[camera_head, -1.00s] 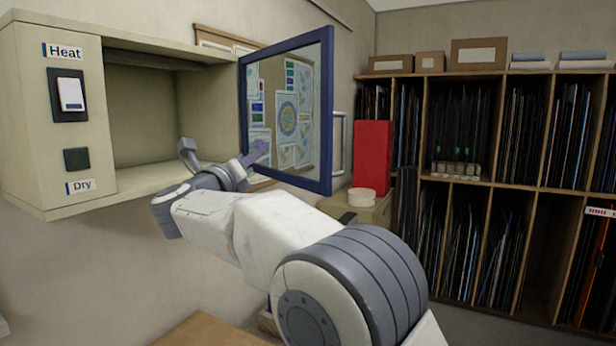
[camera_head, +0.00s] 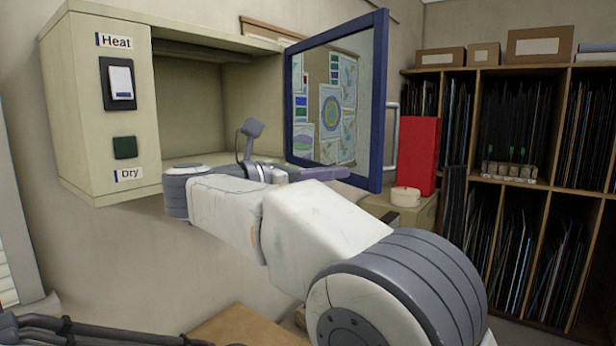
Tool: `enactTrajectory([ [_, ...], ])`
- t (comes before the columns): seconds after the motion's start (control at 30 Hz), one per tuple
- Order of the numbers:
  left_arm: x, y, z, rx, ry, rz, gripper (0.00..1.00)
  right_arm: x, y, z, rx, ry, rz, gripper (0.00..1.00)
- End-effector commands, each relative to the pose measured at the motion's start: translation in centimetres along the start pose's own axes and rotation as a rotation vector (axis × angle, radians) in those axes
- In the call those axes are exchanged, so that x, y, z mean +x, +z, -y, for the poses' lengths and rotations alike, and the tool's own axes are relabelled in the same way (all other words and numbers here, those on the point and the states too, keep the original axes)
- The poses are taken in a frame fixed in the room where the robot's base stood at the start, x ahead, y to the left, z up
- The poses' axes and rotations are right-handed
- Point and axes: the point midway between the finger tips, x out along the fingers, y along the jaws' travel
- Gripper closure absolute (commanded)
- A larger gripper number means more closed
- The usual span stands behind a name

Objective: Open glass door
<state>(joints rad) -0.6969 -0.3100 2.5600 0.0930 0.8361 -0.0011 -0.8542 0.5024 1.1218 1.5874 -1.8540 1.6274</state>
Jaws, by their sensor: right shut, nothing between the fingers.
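The glass door (camera_head: 352,120) has a blue frame and a clear pane. It stands swung open to the right of the beige cabinet (camera_head: 100,165), whose inside shows. A vertical handle (camera_head: 391,135) is on the door's far side. My right gripper (camera_head: 325,173), with purplish fingers, is shut and empty. It overlaps the door's lower frame in the picture, on the cabinet side of the door; whether it touches the frame I cannot tell. My left gripper is not in view.
The cabinet front has a Heat switch (camera_head: 120,82) and a dark green Dry button (camera_head: 125,147). Right of the door, a red box (camera_head: 418,155) and a white roll (camera_head: 405,196) stand on a low cabinet (camera_head: 425,220). Shelves (camera_head: 480,130) stand behind.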

Motion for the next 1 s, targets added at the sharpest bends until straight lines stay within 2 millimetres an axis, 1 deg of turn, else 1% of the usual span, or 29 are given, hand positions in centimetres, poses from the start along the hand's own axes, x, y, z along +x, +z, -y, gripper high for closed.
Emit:
enactTrajectory([
  [0.03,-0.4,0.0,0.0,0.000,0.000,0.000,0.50,1.2,0.2,0.1,-0.001,-0.004,0.000,1.00],
  [0.1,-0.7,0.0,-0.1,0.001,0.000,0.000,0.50,2.5,0.3,0.1,-0.001,-0.003,0.000,1.00],
  [0.2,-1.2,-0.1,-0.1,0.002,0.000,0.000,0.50,4.0,0.3,0.1,-0.002,-0.002,0.001,1.00],
  [0.33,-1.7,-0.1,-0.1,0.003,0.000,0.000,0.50,5.2,0.2,0.0,0.000,0.000,0.001,1.00],
  [0.5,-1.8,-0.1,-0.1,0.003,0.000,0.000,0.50,5.8,0.1,0.0,0.000,0.001,0.001,1.00],
  [0.8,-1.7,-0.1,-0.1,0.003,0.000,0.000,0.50,5.8,0.0,0.0,0.000,0.003,0.001,1.00],
  [0.93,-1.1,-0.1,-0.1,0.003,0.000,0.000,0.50,5.8,-0.2,-0.3,0.001,0.026,0.001,1.00],
  [1.0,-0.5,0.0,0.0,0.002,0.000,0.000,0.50,5.9,-0.3,-0.7,0.003,0.054,0.001,1.00],
])
